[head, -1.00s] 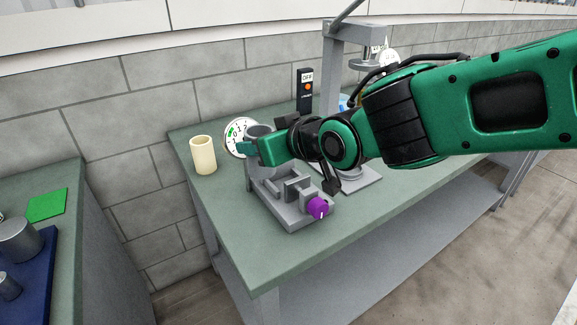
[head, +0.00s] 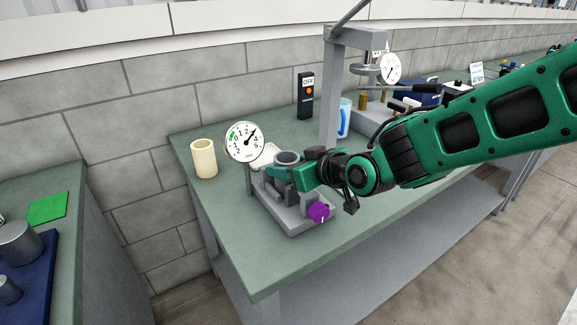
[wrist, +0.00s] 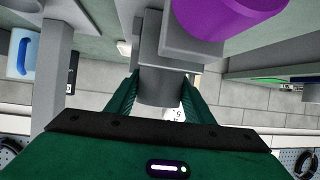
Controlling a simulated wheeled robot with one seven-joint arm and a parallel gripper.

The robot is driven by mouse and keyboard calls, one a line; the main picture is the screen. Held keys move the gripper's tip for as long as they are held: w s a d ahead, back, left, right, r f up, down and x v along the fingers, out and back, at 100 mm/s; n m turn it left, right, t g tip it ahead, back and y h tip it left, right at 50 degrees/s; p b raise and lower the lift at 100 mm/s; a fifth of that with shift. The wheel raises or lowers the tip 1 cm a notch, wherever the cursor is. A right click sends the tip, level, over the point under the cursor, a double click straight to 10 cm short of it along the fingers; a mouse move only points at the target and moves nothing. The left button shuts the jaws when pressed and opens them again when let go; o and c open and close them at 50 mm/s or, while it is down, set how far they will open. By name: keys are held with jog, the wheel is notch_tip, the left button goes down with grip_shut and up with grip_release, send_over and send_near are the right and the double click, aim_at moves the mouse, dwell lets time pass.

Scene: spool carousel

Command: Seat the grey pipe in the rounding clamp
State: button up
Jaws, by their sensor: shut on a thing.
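The grey pipe (head: 287,158) is a short, upright, hollow cylinder, held between the fingers of my gripper (head: 284,175). The rounding clamp (head: 290,217) is a grey fixture with a purple knob (head: 318,211) at its front end. The pipe is low at the clamp's jaws; its lower end is hidden, so I cannot tell whether it rests on the base. In the wrist view the pipe (wrist: 160,89) shows between the green fingers, close behind the grey clamp block (wrist: 185,52), with the purple knob (wrist: 225,14) above it.
A dial gauge (head: 244,142) stands just behind the clamp. A cream cylinder (head: 204,159) stands to its left. The bench front is clear.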

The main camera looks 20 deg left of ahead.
jog(key=shift+f, duration=0.1)
jog(key=o, duration=1.1)
jog(key=shift+s+d+r, duration=0.15)
jog(key=shift+d+r, duration=0.2)
jog(key=v, duration=1.1)
